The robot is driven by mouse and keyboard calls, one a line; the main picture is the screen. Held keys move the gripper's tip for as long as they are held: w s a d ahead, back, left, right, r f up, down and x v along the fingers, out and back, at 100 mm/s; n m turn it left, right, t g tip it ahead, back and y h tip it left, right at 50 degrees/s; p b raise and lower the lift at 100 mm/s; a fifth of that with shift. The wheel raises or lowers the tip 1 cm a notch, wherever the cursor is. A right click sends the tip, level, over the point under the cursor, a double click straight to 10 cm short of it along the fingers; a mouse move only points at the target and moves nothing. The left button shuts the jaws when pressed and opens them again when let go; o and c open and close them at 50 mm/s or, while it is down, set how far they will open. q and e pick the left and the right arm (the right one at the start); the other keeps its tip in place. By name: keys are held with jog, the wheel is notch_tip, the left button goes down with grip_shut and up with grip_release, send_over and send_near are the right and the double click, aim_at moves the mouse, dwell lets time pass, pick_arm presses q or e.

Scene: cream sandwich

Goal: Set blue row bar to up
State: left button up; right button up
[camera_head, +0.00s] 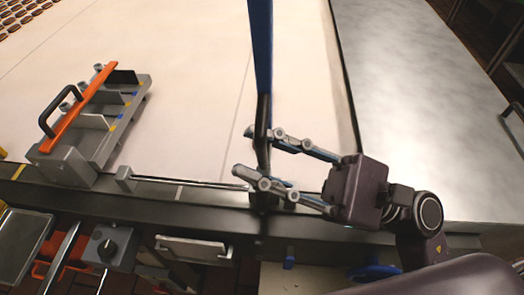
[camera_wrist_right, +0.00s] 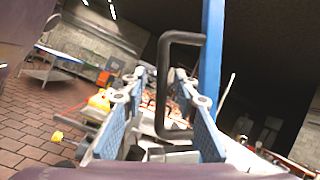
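The blue row bar (camera_head: 262,50) rises from the dark rail at the belt's near edge to the top of the head view. In the right wrist view the bar (camera_wrist_right: 211,50) stands roughly upright, and a black bracket-shaped handle (camera_wrist_right: 161,85) is in front of it. My right gripper (camera_head: 246,153) is open, with its fingers on either side of the bar's dark lower part. In the wrist view the handle lies between the open fingers (camera_wrist_right: 160,74); contact cannot be told. My left gripper is not in view.
A grey fixture (camera_head: 68,165) with an orange bar (camera_head: 75,115) and a black handle stands left on the cream belt (camera_head: 180,60). A dark rail (camera_head: 110,203) runs along the near edge. A control knob (camera_head: 107,249) is below. A metal surface (camera_head: 420,100) lies clear at right.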

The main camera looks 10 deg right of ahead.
jog(key=v, duration=0.7)
jog(key=shift+d, duration=0.2)
jog(key=shift+s+f, duration=0.1)
